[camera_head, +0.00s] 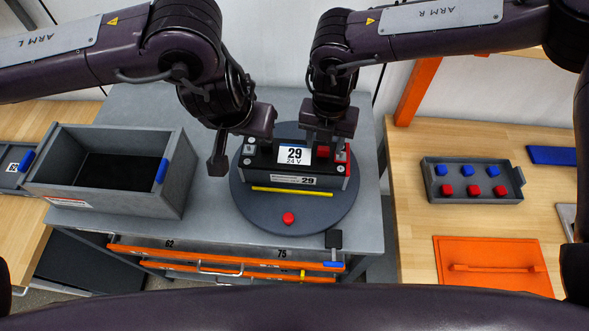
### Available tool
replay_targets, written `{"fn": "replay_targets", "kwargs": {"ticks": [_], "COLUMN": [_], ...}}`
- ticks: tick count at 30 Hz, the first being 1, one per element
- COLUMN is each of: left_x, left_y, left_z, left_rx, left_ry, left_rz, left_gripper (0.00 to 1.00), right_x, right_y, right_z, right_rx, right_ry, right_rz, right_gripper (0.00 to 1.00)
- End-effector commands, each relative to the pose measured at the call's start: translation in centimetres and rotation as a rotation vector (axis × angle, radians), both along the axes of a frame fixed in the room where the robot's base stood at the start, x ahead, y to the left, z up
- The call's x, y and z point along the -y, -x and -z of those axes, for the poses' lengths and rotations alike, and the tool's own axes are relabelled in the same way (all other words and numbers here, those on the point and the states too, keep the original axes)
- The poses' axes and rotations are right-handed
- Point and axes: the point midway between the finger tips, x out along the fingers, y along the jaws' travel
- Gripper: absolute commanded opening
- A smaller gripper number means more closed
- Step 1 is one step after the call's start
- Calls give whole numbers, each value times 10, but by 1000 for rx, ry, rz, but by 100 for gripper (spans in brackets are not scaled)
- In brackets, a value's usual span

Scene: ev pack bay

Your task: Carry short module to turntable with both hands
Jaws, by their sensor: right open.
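The short module (265,170) is a dark block with a white label reading 29 24 V and a red terminal cover at its right end. It sits on the round grey turntable (290,215), behind a yellow strip. My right gripper (325,150) is open at the module's right end, by the red cover; its fingertips are partly hidden there. My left gripper (226,160) is at the module's left end, with a finger hanging just left of it. Whether its jaws are open or shut does not show clearly.
A grey open bin (130,205) with blue latches stands left of the turntable. A red knob (288,218) is at the turntable's front. On the right wooden bench are a tray (470,200) of red and blue caps and an orange panel (490,285).

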Motion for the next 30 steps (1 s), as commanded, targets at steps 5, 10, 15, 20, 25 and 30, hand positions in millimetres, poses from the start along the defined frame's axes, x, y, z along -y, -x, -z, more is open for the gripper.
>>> {"fn": "replay_targets", "kwargs": {"ticks": [5, 10, 15, 20, 25, 30], "left_x": [0, 0, 0, 0, 0, 0], "left_y": [0, 0, 0, 0, 0, 0], "left_z": [0, 0, 0, 0, 0, 0], "left_rx": [0, 0, 0, 0, 0, 0], "left_ry": [0, 0, 0, 0, 0, 0], "left_rz": [0, 0, 0, 0, 0, 0], "left_gripper": [48, 48, 48, 48, 48, 48], "right_x": [0, 0, 0, 0, 0, 0], "right_y": [-1, -1, 0, 0, 0, 0], "right_z": [-33, -71, -98, -111, -113, -113], "right_rx": [5, 4, 3, 1, 0, 1], "right_ry": [-3, -2, 0, 0, 0, 0], "right_rz": [0, 1, 1, 0, 0, 0], "right_gripper": [48, 48, 48, 48, 48, 48]}}
